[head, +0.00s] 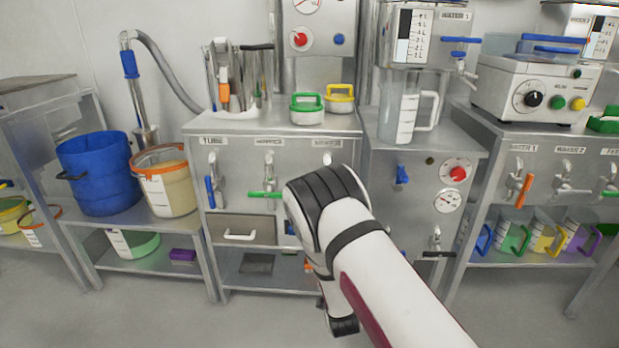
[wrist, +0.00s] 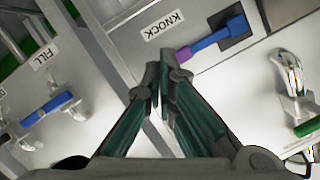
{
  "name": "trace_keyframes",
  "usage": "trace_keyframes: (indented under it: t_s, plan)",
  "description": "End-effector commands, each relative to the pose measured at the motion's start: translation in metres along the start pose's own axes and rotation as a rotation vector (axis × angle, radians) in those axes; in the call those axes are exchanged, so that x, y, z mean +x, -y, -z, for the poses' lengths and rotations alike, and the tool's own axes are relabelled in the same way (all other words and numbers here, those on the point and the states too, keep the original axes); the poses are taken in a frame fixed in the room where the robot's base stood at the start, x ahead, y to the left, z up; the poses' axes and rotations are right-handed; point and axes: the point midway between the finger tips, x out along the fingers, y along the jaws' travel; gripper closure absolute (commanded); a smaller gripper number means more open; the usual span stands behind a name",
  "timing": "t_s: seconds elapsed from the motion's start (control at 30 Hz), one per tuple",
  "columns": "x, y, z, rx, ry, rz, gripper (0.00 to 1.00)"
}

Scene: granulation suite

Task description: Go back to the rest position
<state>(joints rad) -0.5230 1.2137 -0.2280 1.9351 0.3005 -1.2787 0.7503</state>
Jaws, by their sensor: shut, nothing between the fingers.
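My gripper (wrist: 164,78) shows in the wrist view with its two dark green fingers drawn together at the tips and nothing between them. It is in front of a steel cabinet front, near the KNOCK label (wrist: 163,26) and a blue and purple lever (wrist: 216,42). The fingertips overlap the lever's purple end in the picture; I cannot tell whether they touch it. In the head view my white arm reaches forward toward the middle cabinet (head: 270,140), and my gripper is hidden behind it.
A blue-handled valve (wrist: 50,108) labelled FILL and a green-handled valve (wrist: 297,95) flank the gripper. In the head view, a blue bucket (head: 98,175) and an orange-rimmed bucket (head: 168,190) stand left. A clear jug (head: 408,112) stands behind the arm. The foreground floor is clear.

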Motion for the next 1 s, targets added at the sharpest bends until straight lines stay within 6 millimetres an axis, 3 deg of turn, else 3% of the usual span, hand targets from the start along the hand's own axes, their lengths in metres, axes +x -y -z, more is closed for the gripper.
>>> trace_keyframes:
  t_s: [0.23,0.47,0.77,1.0]
  plan:
    - [-0.002,0.014,0.058,0.016,0.092,-0.112,1.00]
    - [-0.034,0.027,0.118,0.016,0.255,-0.221,1.00]
    - [-0.120,0.041,0.183,-0.020,0.490,-0.298,1.00]
    - [-0.216,0.047,0.221,-0.082,0.679,-0.326,1.00]
